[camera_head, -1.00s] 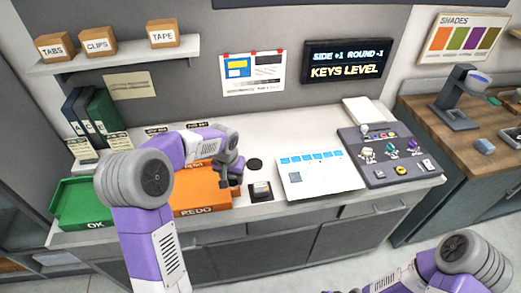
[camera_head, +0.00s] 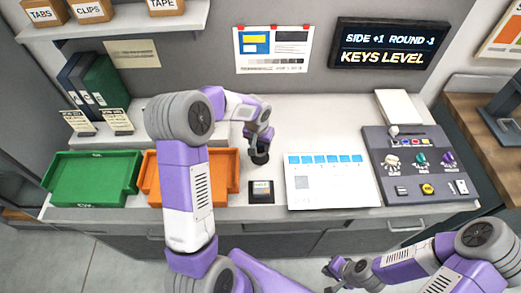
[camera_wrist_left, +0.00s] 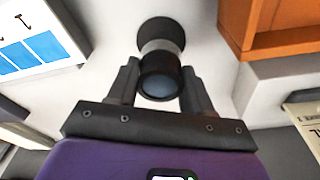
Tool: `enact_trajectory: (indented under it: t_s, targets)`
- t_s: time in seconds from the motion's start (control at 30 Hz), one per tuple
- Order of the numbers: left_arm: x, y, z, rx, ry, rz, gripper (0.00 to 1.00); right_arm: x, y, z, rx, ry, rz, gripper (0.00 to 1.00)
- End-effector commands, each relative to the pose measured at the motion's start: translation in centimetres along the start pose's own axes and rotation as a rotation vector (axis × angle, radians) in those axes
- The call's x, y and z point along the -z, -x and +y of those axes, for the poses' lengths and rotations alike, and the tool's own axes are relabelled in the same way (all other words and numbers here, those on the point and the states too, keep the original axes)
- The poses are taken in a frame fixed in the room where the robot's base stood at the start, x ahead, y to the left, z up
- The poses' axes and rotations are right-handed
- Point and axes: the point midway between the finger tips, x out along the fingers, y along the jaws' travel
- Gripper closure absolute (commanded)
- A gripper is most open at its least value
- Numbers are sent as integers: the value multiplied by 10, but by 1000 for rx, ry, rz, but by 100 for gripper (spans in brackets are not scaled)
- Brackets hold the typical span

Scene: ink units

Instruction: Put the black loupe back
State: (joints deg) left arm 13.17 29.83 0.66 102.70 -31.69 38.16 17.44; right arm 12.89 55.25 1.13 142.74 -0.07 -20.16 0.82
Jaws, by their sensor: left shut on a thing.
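The black loupe (camera_wrist_left: 161,82) is between the fingers of my left gripper (camera_wrist_left: 160,78) in the left wrist view. It has a dark lens end, a grey band and a wider black end against the pale counter. In the head view my left gripper (camera_head: 261,139) points down, shut on the loupe (camera_head: 260,157), which is at the spot of a round black disc on the counter. I cannot tell whether the loupe touches the disc or hangs just above it. My right gripper (camera_head: 345,274) is low in front of the counter, too small to read.
An orange tray (camera_head: 150,190) and a green tray (camera_head: 60,200) stand left of the loupe. A small black square pad (camera_head: 262,191) lies in front of it. A white sheet with blue squares (camera_head: 330,190) and a grey panel (camera_head: 400,190) lie to the right.

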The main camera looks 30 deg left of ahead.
Motion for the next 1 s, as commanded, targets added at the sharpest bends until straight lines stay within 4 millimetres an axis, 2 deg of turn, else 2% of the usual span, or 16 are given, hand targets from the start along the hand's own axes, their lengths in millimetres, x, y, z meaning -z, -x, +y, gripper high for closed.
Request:
enact_trajectory:
  t_s: [0.27, 0.63, 0.67, 0.8, 1.0]
  targets:
    - [-6, -34, 0, -1, -1, -2, 80, 0, -2, 1, 0, 0, 1, 100]
    - [-6, -40, 0, 0, -1, 0, 80, 1, -7, 2, 0, 0, 1, 100]
    - [-6, -39, 0, 0, -1, 0, 47, 1, -6, 2, 0, 0, 1, 100]
    - [-6, -38, 0, 0, 0, 0, 25, 0, -5, 2, 0, 0, 1, 100]
    - [-6, -38, 0, 0, 0, 0, 24, 0, -5, 2, 0, 0, 1, 100]
